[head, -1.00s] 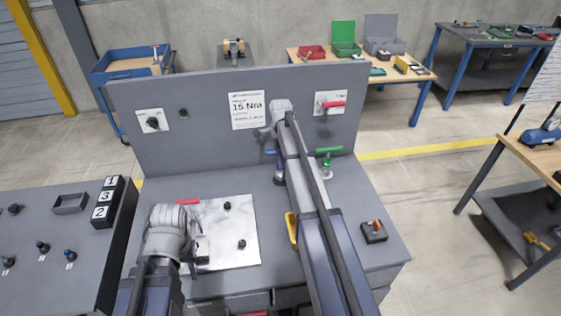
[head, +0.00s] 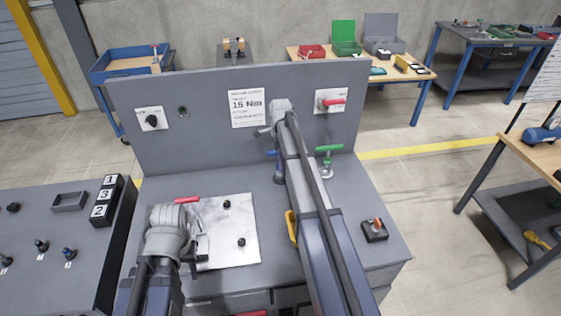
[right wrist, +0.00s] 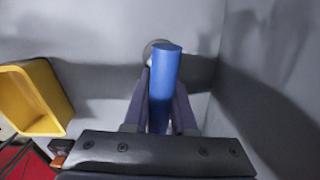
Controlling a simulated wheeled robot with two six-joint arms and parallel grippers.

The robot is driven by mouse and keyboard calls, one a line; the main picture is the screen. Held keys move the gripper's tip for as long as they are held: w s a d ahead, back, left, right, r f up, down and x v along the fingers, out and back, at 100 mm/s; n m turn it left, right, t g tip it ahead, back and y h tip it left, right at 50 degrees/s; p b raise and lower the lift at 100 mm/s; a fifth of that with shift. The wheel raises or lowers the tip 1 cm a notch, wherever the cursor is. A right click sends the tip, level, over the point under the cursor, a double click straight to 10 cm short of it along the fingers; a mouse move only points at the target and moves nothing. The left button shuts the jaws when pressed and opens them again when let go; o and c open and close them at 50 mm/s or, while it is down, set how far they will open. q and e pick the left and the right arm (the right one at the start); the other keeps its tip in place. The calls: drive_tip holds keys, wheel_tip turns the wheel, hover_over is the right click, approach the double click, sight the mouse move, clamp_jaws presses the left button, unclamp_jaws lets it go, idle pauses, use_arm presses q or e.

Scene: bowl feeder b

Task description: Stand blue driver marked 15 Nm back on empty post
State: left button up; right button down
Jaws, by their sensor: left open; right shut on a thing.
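The blue driver (head: 271,153) is at the back of the grey bench, mostly hidden behind my right arm; only a piece of its blue handle shows. In the right wrist view its blue handle (right wrist: 164,85) is between the two fingers of my right gripper (right wrist: 162,100), which is shut on it. A dark round base (head: 279,177) shows below it; a grey round shape shows behind the handle in the wrist view. I cannot tell whether the driver touches the post. My left gripper (head: 200,250) is open and empty by the metal plate (head: 240,252).
A green-handled driver (head: 327,160) stands just right of my right arm. A card reading 15 Nm (head: 248,108) is on the upright panel (head: 210,130). A red-handled thing (head: 187,200) is by the plate. A box with an orange-red knob (head: 375,230) sits at the right.

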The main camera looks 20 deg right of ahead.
drive_tip(key=shift+f, duration=0.1)
idle(0.3)
use_arm(q)
drive_tip(key=shift+f, duration=0.1)
use_arm(e)
drive_tip(key=c, duration=0.7)
unclamp_jaws()
drive_tip(key=shift+o, duration=0.2)
use_arm(q)
wheel_tip(320, 180, up, 8)
drive_tip(key=p, duration=0.7)
drive_tip(key=shift+p, duration=0.4)
use_arm(e)
wheel_tip(320, 180, up, 8)
drive_tip(key=shift+f, duration=0.1)
use_arm(q)
drive_tip(key=shift+f, duration=0.1)
